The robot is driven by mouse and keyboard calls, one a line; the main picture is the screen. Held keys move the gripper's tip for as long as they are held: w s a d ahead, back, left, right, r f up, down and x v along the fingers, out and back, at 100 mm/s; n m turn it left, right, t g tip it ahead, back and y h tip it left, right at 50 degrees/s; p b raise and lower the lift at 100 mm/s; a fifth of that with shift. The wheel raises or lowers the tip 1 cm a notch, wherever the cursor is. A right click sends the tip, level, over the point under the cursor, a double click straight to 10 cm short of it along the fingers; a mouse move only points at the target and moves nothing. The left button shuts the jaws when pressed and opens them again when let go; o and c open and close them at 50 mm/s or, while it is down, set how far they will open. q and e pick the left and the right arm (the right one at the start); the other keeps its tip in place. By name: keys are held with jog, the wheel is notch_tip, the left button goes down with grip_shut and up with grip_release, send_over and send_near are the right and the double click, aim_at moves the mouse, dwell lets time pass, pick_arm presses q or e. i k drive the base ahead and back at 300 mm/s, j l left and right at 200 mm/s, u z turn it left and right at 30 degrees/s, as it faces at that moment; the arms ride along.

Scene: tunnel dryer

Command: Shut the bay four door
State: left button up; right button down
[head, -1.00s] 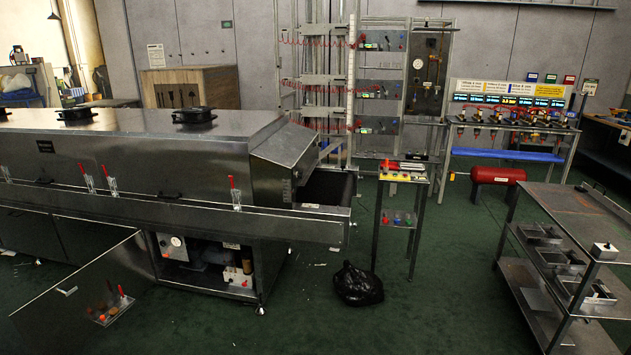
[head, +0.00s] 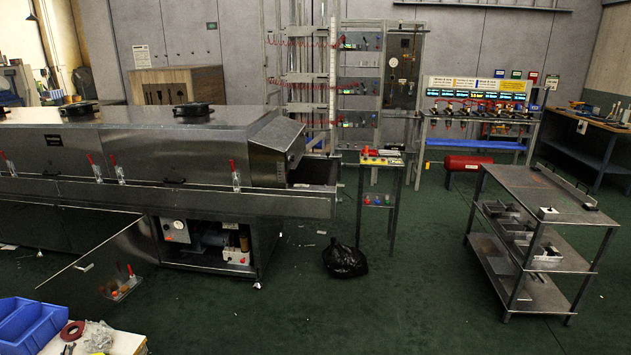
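The tunnel dryer (head: 170,150) is a long grey metal housing across the left half of the head view. Under its right end is an open bay (head: 205,243) with a gauge, pipes and pump-like parts inside. A dark, shiny door panel (head: 70,285) stands swung out at the left of this opening, with a small light handle (head: 84,267). No bay number is readable, so I cannot confirm that this is bay four. Neither gripper is in view.
Blue bins (head: 30,322) and a light tabletop with a red ring stand at the lower left, near the door. A black bag (head: 345,260) lies on the floor right of the bay. A metal cart (head: 545,200) stands at the right.

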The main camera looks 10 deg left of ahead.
aim_at(88, 294)
jog(key=k+j+z, duration=0.1)
jog(key=k, duration=0.75)
jog(key=k+j+z, duration=0.1)
jog(key=k, duration=0.75)
jog(key=k+j, duration=0.55)
jog(key=k, duration=0.15)
jog(key=k+j, duration=0.1)
jog(key=j, duration=0.35)
jog(key=k+j+z, duration=0.15)
jog(key=j, duration=0.3)
jog(key=k+j, duration=0.1)
jog(key=j, duration=0.35)
jog(key=k+j, duration=0.1)
jog(key=j, duration=0.3)
jog(key=j+z, duration=0.1)
jog(key=j, duration=0.35)
jog(key=k+j, duration=0.2)
jog(key=j, duration=0.25)
jog(key=k+j, duration=0.1)
jog(key=j, duration=0.3)
jog(key=k+j, duration=0.1)
jog(key=j, duration=0.35)
jog(key=k+j+z, duration=0.1)
jog(key=j, duration=0.35)
jog(key=k+j, duration=0.1)
jog(key=j, duration=0.3)
